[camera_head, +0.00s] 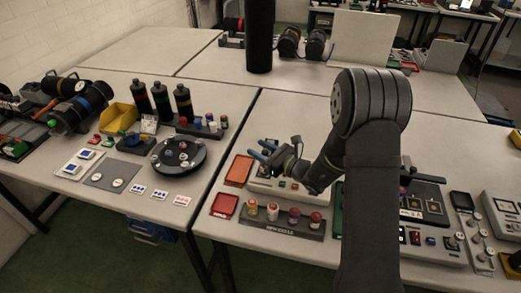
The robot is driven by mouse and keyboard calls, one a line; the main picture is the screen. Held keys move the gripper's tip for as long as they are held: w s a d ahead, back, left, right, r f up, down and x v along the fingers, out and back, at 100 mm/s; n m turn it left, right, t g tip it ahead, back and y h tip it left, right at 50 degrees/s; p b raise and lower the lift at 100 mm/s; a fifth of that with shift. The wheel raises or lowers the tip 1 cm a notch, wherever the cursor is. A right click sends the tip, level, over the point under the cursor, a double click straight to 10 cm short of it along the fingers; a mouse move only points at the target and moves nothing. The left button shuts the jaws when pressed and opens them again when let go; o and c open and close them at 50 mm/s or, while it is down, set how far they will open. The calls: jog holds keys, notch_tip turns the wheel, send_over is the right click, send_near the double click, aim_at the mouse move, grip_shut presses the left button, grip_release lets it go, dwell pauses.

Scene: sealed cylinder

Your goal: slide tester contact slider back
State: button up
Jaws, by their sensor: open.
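I see nothing between the fingers. The contact slider cannot be made out; the gripper and my arm cover part of the device. Whether the gripper touches the device cannot be told from this view.
A dark rack (270,227) with several coloured cylinders stands in front of the device. An orange tray (239,170) and a red tray (224,206) lie to its left. Panels with knobs crowd the right. A round dark turntable (179,172) sits on the left table.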

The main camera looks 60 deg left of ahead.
grip_shut()
jog(key=shift+w+a, duration=2.25)
jog(key=shift+w, duration=0.05)
jog(key=shift+r, duration=0.1)
grip_release()
jog(key=v, duration=1.7)
jog(key=shift+w+d, duration=0.15)
jog(key=shift+d, duration=0.05)
jog(key=shift+a, duration=0.15)
